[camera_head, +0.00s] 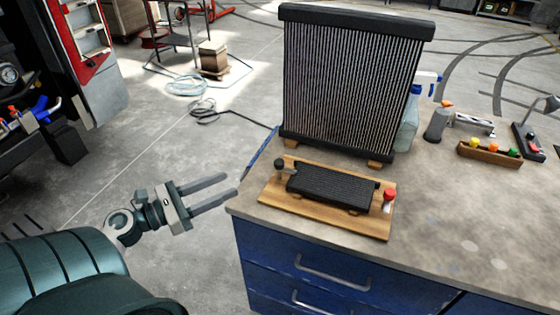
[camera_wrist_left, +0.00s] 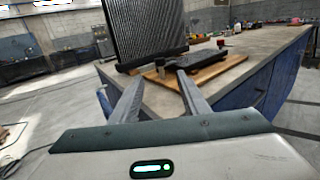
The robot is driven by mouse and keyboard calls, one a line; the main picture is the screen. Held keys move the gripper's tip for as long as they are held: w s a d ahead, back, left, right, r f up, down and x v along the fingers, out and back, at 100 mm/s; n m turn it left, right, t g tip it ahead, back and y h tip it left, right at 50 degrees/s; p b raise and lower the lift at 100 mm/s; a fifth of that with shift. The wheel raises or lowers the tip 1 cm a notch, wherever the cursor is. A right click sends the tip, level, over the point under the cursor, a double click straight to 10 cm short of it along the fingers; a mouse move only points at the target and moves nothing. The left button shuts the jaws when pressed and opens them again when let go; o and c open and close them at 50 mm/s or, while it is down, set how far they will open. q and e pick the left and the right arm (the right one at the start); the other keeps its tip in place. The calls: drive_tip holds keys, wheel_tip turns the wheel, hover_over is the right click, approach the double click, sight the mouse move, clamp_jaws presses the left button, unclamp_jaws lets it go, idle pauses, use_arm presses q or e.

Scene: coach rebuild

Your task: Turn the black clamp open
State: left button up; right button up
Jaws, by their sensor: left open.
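The black clamp (camera_head: 280,165) is a small dark knob at the left end of a wooden board (camera_head: 370,226) on the bench. It also shows in the left wrist view (camera_wrist_left: 160,68), just beyond my fingertips. A small black finned core (camera_head: 330,187) lies on the board, with a red-topped clamp (camera_head: 389,196) at its right end. My left gripper (camera_head: 230,188) is open and empty, left of the bench corner and apart from the black clamp. How the clamp is turned is too small to tell. My right gripper is not in view.
A large radiator (camera_head: 350,85) stands on blocks behind the board. A spray bottle (camera_head: 412,115), a wooden tray of coloured pieces (camera_head: 489,153) and tools are to its right. The blue bench's (camera_head: 460,235) front right top is clear. Open floor lies left.

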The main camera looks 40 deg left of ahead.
sight(279, 161)
use_arm(q)
drive_tip(key=shift+w, duration=0.1)
drive_tip(key=shift+p+x, duration=0.45)
drive_tip(key=shift+x, duration=0.4)
drive_tip(key=x, duration=0.1)
drive_tip(key=p+x, duration=0.1)
drive_tip(key=x, duration=0.1)
drive_tip(key=shift+w+d+r+p, duration=0.1)
drive_tip(key=shift+w+r+p, duration=0.15)
drive_tip(key=shift+w+p, duration=0.1)
drive_tip(key=p+x, duration=0.4)
drive_tip(key=x, duration=0.6)
drive_tip(key=shift+w+f, duration=0.1)
drive_tip(key=shift+w, duration=0.1)
drive_tip(key=shift+p+x, duration=0.35)
drive_tip(key=shift+x, duration=0.45)
drive_tip(key=shift+f, duration=0.15)
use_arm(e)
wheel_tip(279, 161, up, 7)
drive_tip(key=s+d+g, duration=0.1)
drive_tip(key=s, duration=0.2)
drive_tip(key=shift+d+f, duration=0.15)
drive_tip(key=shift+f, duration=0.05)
use_arm(q)
drive_tip(key=shift+c, duration=0.7)
drive_tip(key=c, duration=0.9)
